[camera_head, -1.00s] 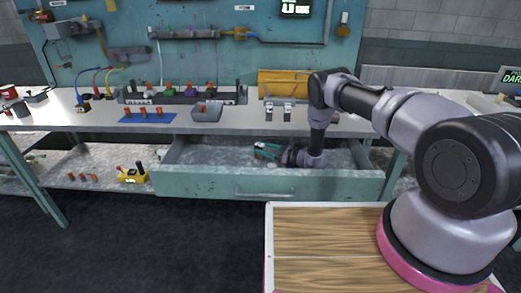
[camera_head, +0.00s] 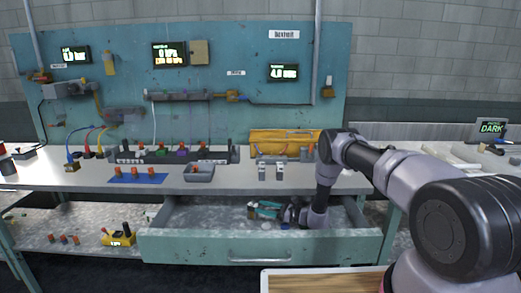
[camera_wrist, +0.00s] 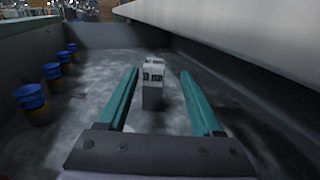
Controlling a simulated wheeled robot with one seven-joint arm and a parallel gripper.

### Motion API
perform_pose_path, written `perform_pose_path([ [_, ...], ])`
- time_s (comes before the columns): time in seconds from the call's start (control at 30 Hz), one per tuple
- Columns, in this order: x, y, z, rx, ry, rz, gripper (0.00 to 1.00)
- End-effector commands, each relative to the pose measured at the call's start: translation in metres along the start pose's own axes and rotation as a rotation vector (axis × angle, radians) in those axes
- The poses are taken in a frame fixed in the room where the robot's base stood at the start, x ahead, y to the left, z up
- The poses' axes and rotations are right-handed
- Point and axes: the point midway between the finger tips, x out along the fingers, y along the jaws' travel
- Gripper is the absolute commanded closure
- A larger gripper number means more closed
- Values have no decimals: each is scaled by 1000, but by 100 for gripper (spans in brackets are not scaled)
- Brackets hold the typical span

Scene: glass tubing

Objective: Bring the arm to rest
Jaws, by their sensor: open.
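My gripper (camera_head: 268,208) is inside the open drawer (camera_head: 200,247) below the bench top, reaching toward the left.
The bench top (camera_head: 325,180) overhangs the drawer and passes close above my gripper in the wrist view. On the bench are a grey tray (camera_head: 198,176), a blue mat (camera_head: 128,179) and a yellow case (camera_head: 275,142).

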Motion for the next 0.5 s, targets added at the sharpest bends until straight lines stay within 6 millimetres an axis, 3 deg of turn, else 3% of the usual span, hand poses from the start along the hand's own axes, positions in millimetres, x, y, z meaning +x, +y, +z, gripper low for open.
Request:
perform_pose_path([
  [0.27, -6, 8, 13, 21, -18, 52, 33],
  [0.5, 5, 36, 33, 88, -19, 138, 33],
])
